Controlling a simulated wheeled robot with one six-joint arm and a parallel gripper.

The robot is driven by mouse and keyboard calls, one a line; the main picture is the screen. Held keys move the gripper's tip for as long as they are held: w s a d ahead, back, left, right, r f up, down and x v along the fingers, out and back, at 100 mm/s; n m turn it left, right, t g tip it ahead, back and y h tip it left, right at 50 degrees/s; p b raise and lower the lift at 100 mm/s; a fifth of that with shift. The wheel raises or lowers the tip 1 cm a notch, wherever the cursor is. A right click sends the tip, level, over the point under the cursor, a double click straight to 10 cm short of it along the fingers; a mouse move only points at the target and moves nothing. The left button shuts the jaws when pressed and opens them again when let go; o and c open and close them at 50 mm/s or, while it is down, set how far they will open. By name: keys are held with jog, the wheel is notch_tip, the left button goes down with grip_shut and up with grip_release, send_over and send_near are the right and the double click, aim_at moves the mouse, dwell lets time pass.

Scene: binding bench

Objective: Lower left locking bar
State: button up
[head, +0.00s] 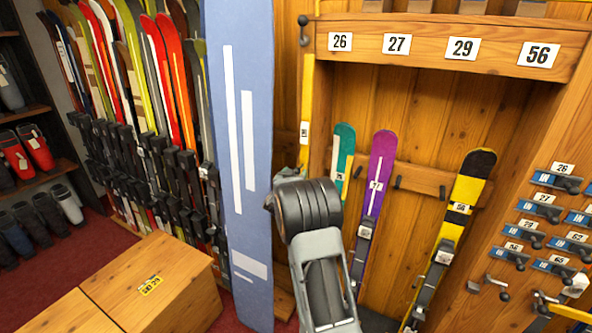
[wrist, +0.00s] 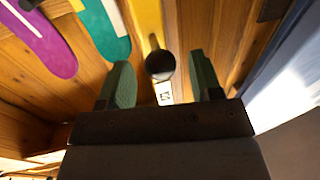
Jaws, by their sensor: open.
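A narrow yellow upright bar (head: 307,95) with a small white label stands at the left post of the wooden rack; it fits the left locking bar. Its lower part passes behind my wrist in the head view. In the wrist view the yellow bar (wrist: 148,18) runs behind a round black knob (wrist: 160,65). My gripper (wrist: 158,72) has its two green fingers apart, one on each side of the knob, with gaps visible on both sides. I cannot tell how deep the knob sits between them. In the head view my wrist mostly hides the fingers.
A tall blue board (head: 235,150) stands close left of my wrist. Teal (head: 344,150), purple (head: 378,165) and yellow-black (head: 466,185) skis lean in the rack under a numbered beam (head: 430,65). Another black knob (head: 303,20) sits at the beam's left end. A wooden box (head: 160,285) stands front left.

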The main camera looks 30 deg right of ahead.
jog(key=shift+x, duration=1)
jog(key=shift+a, duration=0.1)
grip_shut()
